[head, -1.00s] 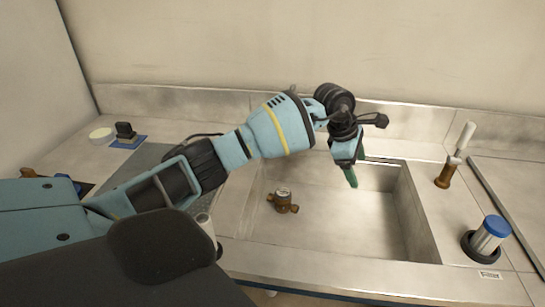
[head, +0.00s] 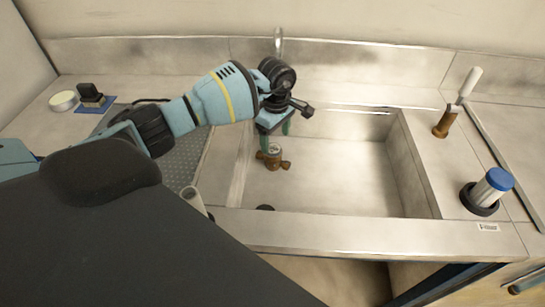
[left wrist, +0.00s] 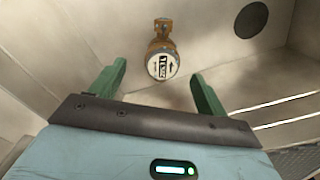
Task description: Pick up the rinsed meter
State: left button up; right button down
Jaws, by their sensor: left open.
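The meter (head: 274,157) is a small brass body with a round white dial, lying in the sink basin toward its left side. In the left wrist view the meter (left wrist: 162,62) shows dial toward the camera, ahead of the fingers and between their lines. My left gripper (head: 277,138) points down over the sink, its green fingers just above or behind the meter in the head view. In the left wrist view the gripper (left wrist: 158,88) is open with nothing between its fingers. My right gripper is not in view.
The sink (head: 330,210) has raised walls around the meter; its drain (left wrist: 251,20) is a dark disc. A blue-capped cylinder (head: 492,188) and a white-handled brush (head: 466,86) stand on the right counter. A black block (head: 90,94) and white round tin (head: 63,101) sit at left.

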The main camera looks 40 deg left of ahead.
aim_at(273, 148)
pick_arm(q)
jog(key=shift+s+a+f, duration=0.1)
jog(key=shift+a+f, duration=0.05)
jog(key=shift+f, duration=1.3)
jog(key=shift+s+a+f, duration=0.1)
jog(key=shift+f, duration=1.3)
jog(key=shift+c, duration=0.3)
jog(key=c, duration=1.4)
notch_tip(273, 148, up, 10)
jog(key=shift+r, duration=0.1)
